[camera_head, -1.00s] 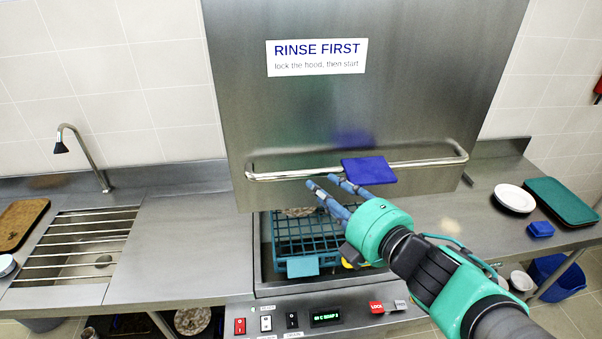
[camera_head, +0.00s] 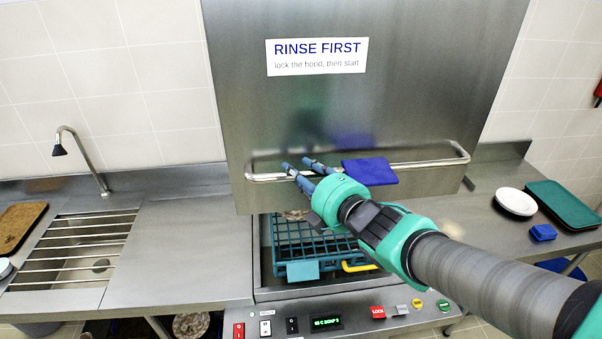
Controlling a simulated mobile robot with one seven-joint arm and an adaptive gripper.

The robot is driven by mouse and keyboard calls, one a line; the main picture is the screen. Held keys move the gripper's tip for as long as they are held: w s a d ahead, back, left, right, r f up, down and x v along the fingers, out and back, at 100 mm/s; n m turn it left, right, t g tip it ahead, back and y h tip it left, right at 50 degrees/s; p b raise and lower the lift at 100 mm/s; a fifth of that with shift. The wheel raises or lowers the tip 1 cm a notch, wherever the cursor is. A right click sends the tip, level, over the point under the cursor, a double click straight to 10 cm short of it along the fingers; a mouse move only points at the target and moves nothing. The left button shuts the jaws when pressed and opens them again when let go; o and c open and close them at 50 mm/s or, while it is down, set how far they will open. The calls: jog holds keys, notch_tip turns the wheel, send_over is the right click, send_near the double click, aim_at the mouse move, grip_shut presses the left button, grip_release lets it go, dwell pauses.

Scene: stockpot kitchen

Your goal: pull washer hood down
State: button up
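The steel washer hood (camera_head: 400,95) is raised above the machine, with a "RINSE FIRST" sign (camera_head: 316,56) on its front. A bar handle (camera_head: 430,164) runs across its lower part, with a blue cloth (camera_head: 370,172) hanging over it. My gripper (camera_head: 297,165) is at the handle, left of the cloth. Below the hood is a teal rack (camera_head: 300,247) in the washer opening.
The control panel (camera_head: 345,320) has switches and a red LOCK button (camera_head: 378,312). A sink with a slatted grid (camera_head: 75,250) and a faucet (camera_head: 85,160) is at left. At right are white plates (camera_head: 515,201), green trays (camera_head: 562,204) and a blue box (camera_head: 543,232).

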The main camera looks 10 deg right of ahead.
jog(key=shift+c, duration=0.2)
grip_shut()
jog(key=shift+f, duration=0.15)
notch_tip(320, 180, down, 42)
jog(key=b, duration=2.2)
jog(key=shift+s+f, duration=0.15)
jog(key=shift+o, duration=0.2)
grip_release()
jog(key=shift+f, duration=0.2)
